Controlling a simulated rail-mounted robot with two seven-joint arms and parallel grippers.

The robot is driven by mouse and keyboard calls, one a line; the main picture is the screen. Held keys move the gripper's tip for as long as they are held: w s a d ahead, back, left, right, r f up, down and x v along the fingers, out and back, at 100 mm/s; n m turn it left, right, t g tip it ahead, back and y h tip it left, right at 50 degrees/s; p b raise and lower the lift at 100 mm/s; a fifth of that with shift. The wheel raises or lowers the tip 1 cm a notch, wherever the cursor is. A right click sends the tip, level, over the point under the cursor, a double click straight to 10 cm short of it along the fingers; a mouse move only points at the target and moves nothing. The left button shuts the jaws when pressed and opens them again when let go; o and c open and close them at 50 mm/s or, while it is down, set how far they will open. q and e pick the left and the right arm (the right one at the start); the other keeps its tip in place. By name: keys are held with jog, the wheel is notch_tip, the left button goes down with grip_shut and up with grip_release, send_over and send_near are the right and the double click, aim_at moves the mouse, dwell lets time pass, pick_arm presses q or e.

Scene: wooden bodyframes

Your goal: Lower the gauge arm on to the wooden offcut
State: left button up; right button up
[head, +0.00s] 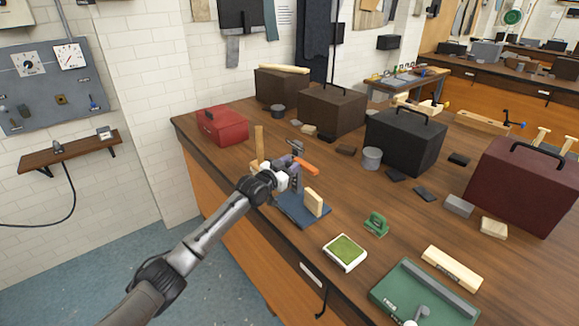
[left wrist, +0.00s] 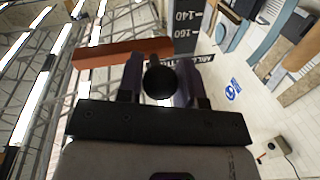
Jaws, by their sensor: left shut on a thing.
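The orange gauge arm (head: 305,168) sticks out to the right from its dark upright, above the blue base (head: 312,221). The wooden offcut (head: 314,203), a pale block, stands on that base below and to the right of the arm, with a gap between them. My left gripper (head: 284,171) is at the gauge. In the left wrist view its fingers are on either side of a round dark knob (left wrist: 160,82), and it is shut on it. The orange arm (left wrist: 118,52) and a dark scale (left wrist: 190,32) show beyond. My right gripper is not in view.
A wooden post (head: 259,143) stands behind the gripper. A green stamp-like piece (head: 376,224), a white box with a green pad (head: 345,252) and a green tray (head: 390,296) lie to the right. A red case (head: 222,126) and dark cases stand farther back.

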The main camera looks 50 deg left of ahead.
pick_arm(q)
grip_shut()
notch_tip(320, 180, down, 4)
jog(key=shift+f+b, duration=0.2)
jog(key=shift+b, duration=0.6)
jog(key=o, duration=0.7)
grip_release()
jog(key=shift+r, duration=0.1)
jog(key=shift+o, duration=0.2)
jog(key=s+d+p, duration=0.2)
jog(key=s, duration=1.1)
jog(key=shift+s+p, duration=0.35)
jog(key=shift+a, duration=0.1)
